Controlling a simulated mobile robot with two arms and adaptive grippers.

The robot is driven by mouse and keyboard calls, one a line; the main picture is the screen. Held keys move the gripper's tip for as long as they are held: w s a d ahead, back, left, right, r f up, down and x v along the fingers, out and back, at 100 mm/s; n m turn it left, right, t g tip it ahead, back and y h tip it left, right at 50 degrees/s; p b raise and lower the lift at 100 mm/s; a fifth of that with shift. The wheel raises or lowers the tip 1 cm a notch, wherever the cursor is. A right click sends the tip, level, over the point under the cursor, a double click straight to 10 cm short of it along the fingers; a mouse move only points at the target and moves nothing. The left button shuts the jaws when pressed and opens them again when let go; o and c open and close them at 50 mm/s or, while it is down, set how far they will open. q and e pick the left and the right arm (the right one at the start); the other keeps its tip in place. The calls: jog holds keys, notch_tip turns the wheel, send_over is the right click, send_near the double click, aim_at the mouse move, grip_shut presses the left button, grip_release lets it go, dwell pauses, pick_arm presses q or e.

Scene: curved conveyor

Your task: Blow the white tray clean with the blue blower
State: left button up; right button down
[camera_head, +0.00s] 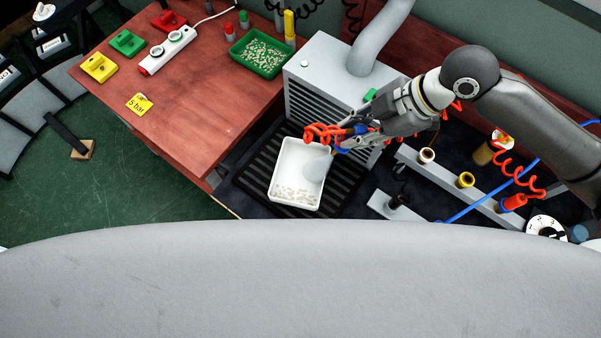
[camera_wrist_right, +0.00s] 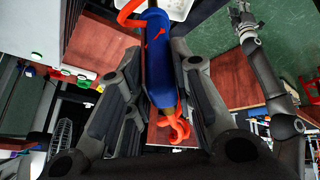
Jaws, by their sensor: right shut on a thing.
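The white tray (camera_head: 276,170) stands on a dark slatted grille in front of a grey box unit. Pale bits lie in its near end. My right gripper (camera_head: 358,136) is shut on the blue blower (camera_wrist_right: 157,62), above the tray's right edge. A red coiled hose (camera_head: 325,133) loops beside the blower. The tray's edge also shows at the top of the right wrist view (camera_wrist_right: 178,8). My left gripper (camera_wrist_right: 243,17) appears small there; its jaws are unclear.
The grey extraction unit (camera_head: 318,68) with a thick pipe stands behind the tray. A green tray of pale pieces (camera_head: 262,54) sits on the red-brown table. A rail with several fittings (camera_head: 440,173) lies to the right. Green floor is open at left.

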dwell(0.6)
jog(key=s+a+p, duration=0.2)
jog(key=s, duration=0.6)
dwell(0.9)
jog(key=shift+a, duration=0.1)
dwell(0.9)
jog(key=w+a+p, duration=0.2)
jog(key=a+p, duration=0.1)
jog(key=a, duration=0.4)
jog(key=shift+a, duration=0.15)
dwell(0.9)
dwell(0.7)
